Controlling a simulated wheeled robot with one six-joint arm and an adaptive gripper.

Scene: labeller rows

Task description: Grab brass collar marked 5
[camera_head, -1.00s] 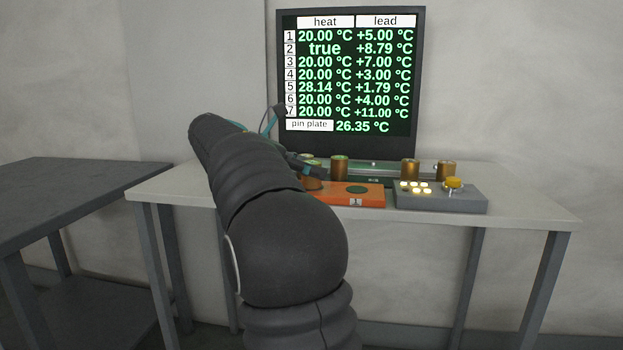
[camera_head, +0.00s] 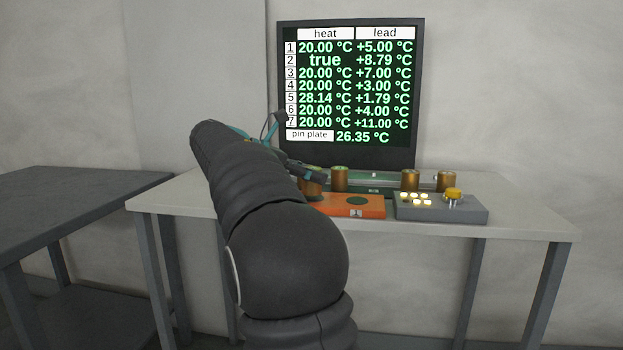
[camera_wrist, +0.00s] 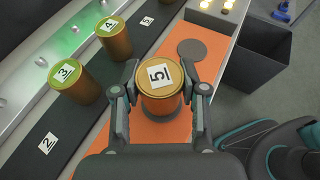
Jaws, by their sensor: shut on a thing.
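The brass collar marked 5 (camera_wrist: 160,88) is upright between the two fingers of my gripper (camera_wrist: 160,92) in the wrist view. The fingers are shut on its left and right sides, and its white label faces up. It is over the orange block (camera_wrist: 208,70); I cannot tell whether its base touches the block. In the head view my gripper (camera_head: 306,174) is at the left part of the bench, partly hidden by my arm.
Collars marked 3 (camera_wrist: 75,82) and 4 (camera_wrist: 115,38) stand left of my gripper on a dark strip. A grey button box (camera_head: 440,206) is right of the orange block. A dark open bin (camera_wrist: 268,55) and a display (camera_head: 350,95) are nearby.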

